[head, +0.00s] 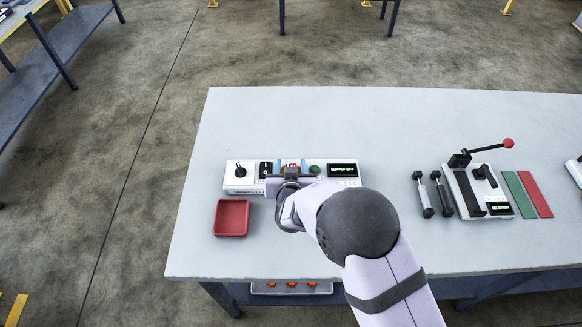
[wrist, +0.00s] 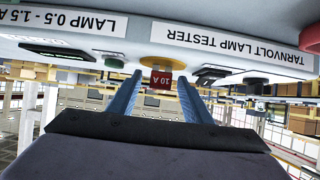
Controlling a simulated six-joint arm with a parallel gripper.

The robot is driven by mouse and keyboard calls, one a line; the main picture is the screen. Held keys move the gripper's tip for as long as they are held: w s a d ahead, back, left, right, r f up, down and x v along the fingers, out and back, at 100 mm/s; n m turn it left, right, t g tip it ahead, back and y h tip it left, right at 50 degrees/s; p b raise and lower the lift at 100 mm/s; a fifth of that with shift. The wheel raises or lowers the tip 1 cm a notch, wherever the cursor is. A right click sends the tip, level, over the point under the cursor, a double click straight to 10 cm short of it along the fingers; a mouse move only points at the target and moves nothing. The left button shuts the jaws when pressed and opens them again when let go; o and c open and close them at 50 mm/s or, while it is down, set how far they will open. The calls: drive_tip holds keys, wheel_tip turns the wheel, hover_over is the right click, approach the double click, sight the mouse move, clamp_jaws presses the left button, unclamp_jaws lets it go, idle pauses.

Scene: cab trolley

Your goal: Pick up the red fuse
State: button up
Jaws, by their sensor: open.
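The red fuse (wrist: 161,80), marked "10 A", is at the panel of the lamp tester, against a yellowish part. In the wrist view it lies between the two blue fingers of my gripper (wrist: 160,88), with a gap visible on each side. My gripper is open. In the head view a small bit of red fuse (head: 291,166) shows at the middle of the white lamp tester (head: 346,183), with my gripper (head: 290,174) right over it. My wrist hides part of the tester's front there.
A red tray (head: 232,233) stands on the table (head: 400,120) in front of the tester's left end. The tester has a black knob, a green button (head: 315,169) and a lit display. Further right are two dark-handled tools and a lever device (head: 478,190). The table's back is clear.

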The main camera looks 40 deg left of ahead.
drive_tip(key=c, duration=1.1)
drive_tip(key=shift+r, duration=0.1)
wheel_tip(320, 180, up, 10)
drive_tip(key=shift+f+b, duration=0.1)
drive_tip(key=shift+b, duration=0.65)
